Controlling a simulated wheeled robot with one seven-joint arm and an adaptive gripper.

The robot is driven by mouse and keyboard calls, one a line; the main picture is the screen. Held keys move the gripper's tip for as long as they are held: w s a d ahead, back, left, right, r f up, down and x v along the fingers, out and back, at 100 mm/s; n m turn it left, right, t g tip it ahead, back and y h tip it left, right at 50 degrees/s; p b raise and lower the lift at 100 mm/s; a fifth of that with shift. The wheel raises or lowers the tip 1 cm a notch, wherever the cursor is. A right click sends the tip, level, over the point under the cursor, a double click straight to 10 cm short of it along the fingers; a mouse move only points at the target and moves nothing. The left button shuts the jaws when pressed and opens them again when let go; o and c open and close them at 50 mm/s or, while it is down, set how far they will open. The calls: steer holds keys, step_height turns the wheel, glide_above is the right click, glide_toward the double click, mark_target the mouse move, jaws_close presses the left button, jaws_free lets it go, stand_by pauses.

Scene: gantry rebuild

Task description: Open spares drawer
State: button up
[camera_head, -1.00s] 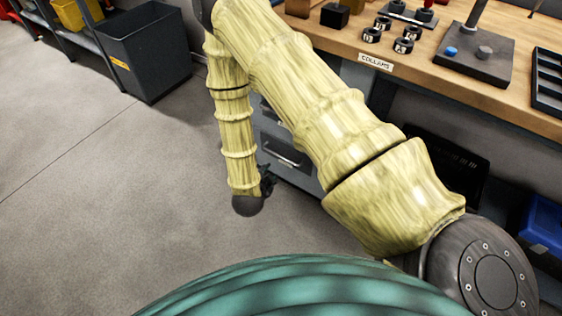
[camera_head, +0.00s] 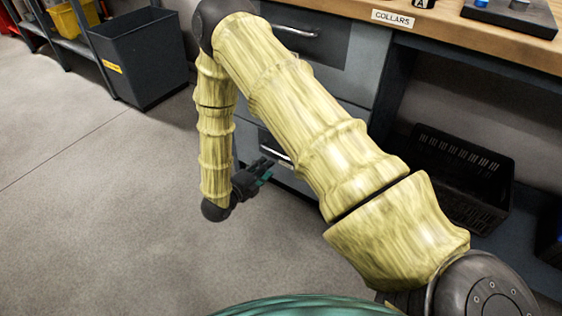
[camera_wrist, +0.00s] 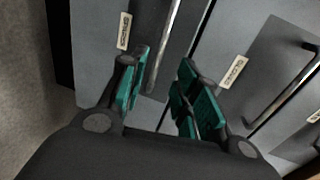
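A grey drawer cabinet stands under the bench; its upper drawer handle (camera_head: 300,31) shows in the head view, partly beside my arm. The lower fronts are largely hidden by my arm. My gripper (camera_head: 266,170) is low in front of these lower drawers. In the wrist view my gripper (camera_wrist: 164,62) is open, its teal finger pads apart. A metal bar handle (camera_wrist: 168,45) lies in line with the gap between them; I cannot tell any contact. A drawer label (camera_wrist: 124,31) is left of this handle and another label (camera_wrist: 232,71) is right of it; neither reads clearly.
Another drawer handle (camera_wrist: 283,87) is at the right in the wrist view. The wooden bench top (camera_head: 450,35) overhangs the cabinet. A black crate (camera_head: 455,180) sits under the bench. A dark bin (camera_head: 148,58) stands at the back left. The floor left of my arm is clear.

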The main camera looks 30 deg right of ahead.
steer(key=b+x, duration=0.3)
steer(key=x, duration=0.7)
steer(key=shift+w+d, duration=0.1)
steer(key=shift+d, duration=0.25)
jaws_close()
